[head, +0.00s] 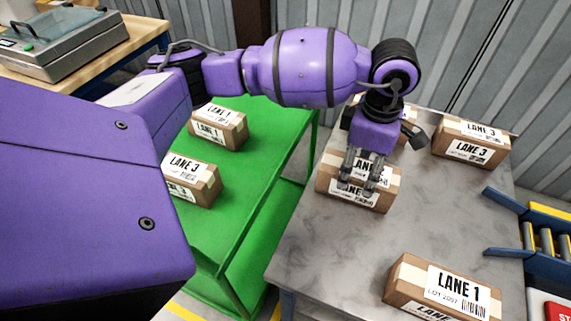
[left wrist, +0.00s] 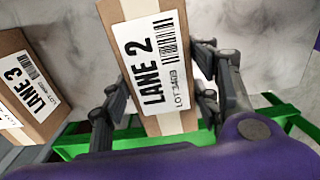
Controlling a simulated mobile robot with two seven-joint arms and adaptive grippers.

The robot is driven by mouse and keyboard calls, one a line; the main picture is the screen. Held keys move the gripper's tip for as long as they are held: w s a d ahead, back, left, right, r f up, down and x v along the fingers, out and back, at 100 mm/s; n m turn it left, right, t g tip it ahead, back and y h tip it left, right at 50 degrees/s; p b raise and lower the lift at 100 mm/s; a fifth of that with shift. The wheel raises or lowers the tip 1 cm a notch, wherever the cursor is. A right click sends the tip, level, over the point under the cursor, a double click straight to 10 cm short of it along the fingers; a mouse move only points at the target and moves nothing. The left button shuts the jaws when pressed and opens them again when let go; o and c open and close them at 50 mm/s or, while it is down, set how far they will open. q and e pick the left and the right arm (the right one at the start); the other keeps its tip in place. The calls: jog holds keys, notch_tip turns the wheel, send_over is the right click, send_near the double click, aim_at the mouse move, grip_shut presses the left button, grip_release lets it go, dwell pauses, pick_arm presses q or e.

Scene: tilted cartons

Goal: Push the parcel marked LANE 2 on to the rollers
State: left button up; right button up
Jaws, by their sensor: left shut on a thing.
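The parcel marked LANE 2 (left wrist: 145,60) is a brown carton with a white label, lying between my gripper's fingers in the left wrist view. In the head view the same parcel (head: 335,188) rests on the grey table, its label partly covered by my fingers. My left gripper (head: 358,185) comes down over it and is shut on it; its fingers also show on both sides of the carton in the left wrist view (left wrist: 160,105). The rollers (head: 545,242) are at the right edge of the head view, in a blue frame beside the table. My right gripper is not in view.
A LANE 3 parcel (head: 470,145) stands at the table's far right and a LANE 1 parcel (head: 440,285) at the near right. Another parcel is partly hidden behind my gripper. Blue guides (head: 505,200) flank the roller entrance. The grey table (head: 440,215) is bare between parcel and rollers.

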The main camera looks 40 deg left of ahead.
pick_arm(q)
jog(key=shift+w+a+b, duration=0.25)
jog(key=shift+w+b, duration=0.05)
jog(key=shift+w, duration=0.65)
jog(key=shift+w+a+b, duration=0.25)
jog(key=shift+w+b, duration=0.05)
jog(key=shift+w, duration=0.65)
jog(key=o, duration=1)
jog(key=shift+c, duration=0.2)
notch_tip(320, 180, up, 12)
